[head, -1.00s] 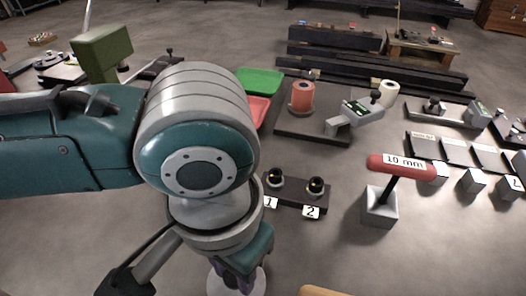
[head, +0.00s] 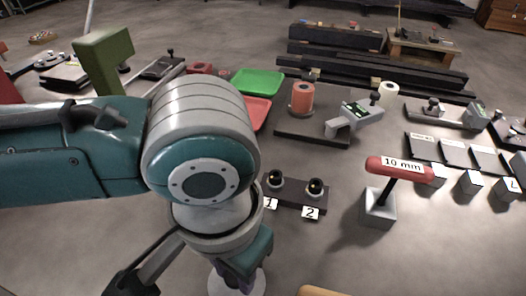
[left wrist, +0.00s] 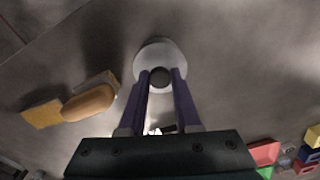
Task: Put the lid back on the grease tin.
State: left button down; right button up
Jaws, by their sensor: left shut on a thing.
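My left gripper (head: 238,284) points down at the bottom of the head view; the wrist hides much of it. In the left wrist view its two purple fingers (left wrist: 160,88) are shut on a dark round knob (left wrist: 159,76). The knob stands in the middle of a pale round disc, which looks like the grease tin's lid (left wrist: 160,54). The disc's pale edge also shows under the gripper in the head view (head: 259,284). I cannot tell whether the tin is beneath it. My right gripper is not in view.
A dark block with two knobs (head: 293,192) and a red-handled 10 mm tool in a grey stand (head: 380,207) are right of my arm. Green (head: 258,82) and red trays (head: 258,112) lie behind. An orange-brown handle (left wrist: 88,102) lies left of the disc in the wrist view.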

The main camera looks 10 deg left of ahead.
pick_arm(q)
jog(key=shift+f, duration=0.15)
dwell(0.8)
jog(key=shift+p, duration=0.55)
dwell(0.5)
jog(key=c, duration=0.5)
grip_release()
jog(key=o, duration=0.5)
jog(key=shift+c, duration=0.2)
notch_tip(320, 180, up, 7)
jog(key=p, duration=0.8)
